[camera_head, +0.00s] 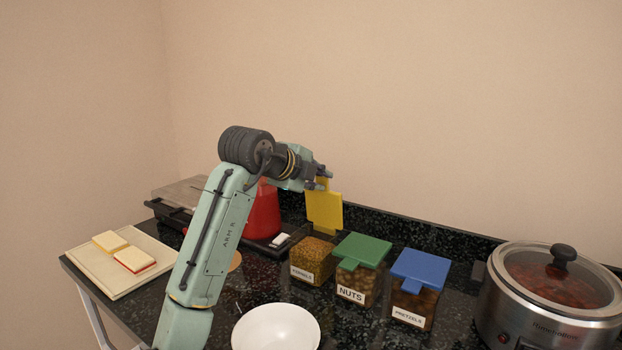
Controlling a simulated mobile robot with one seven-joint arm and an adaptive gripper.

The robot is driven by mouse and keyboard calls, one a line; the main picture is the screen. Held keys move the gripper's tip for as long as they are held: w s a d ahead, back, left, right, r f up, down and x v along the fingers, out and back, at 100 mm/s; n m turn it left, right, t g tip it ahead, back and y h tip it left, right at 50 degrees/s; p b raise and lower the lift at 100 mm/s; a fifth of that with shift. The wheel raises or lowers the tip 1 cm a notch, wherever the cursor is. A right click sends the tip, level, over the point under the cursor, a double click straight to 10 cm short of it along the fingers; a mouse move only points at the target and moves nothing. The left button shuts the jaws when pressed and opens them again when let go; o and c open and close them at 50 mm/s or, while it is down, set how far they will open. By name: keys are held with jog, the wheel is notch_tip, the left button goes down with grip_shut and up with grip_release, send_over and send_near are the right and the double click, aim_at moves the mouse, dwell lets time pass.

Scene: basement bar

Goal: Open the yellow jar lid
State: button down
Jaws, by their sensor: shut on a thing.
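The yellow lid (324,208) is raised and hangs upright, off to the upper right of the leftmost jar (312,261). That jar is square and clear, filled with golden bits, with a white label; its top looks uncovered. My gripper (323,178) is shut on the upper edge of the yellow lid. The lid's lower edge is above the counter and looks apart from the jar. The far fingertip is partly hidden by the near parts of my gripper.
A green-lidded nuts jar (361,250) and a blue-lidded pretzels jar (420,270) stand to the right. A cooker (548,298) is at far right. A white bowl (276,328) is in front. A red container (262,215) and a board (110,268) with two sandwiches are left.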

jog(key=w+d+g+y, duration=0.1)
jog(key=w+d+g, duration=0.1)
jog(key=w, duration=0.1)
jog(key=shift+d+r+g+y+p, duration=0.2)
jog(key=shift+g+y+p, duration=0.1)
jog(key=shift+y, duration=0.1)
jog(key=shift+w+d+f+g+y, duration=0.3)
jog(key=shift+w+d+g+y, duration=0.2)
jog(key=shift+w+g, duration=0.2)
jog(key=shift+f, duration=0.1)
jog(key=c, duration=1.8)
grip_release()
jog(key=v, duration=1.2)
jog(key=shift+r, duration=0.2)
jog(key=shift+f, duration=0.1)
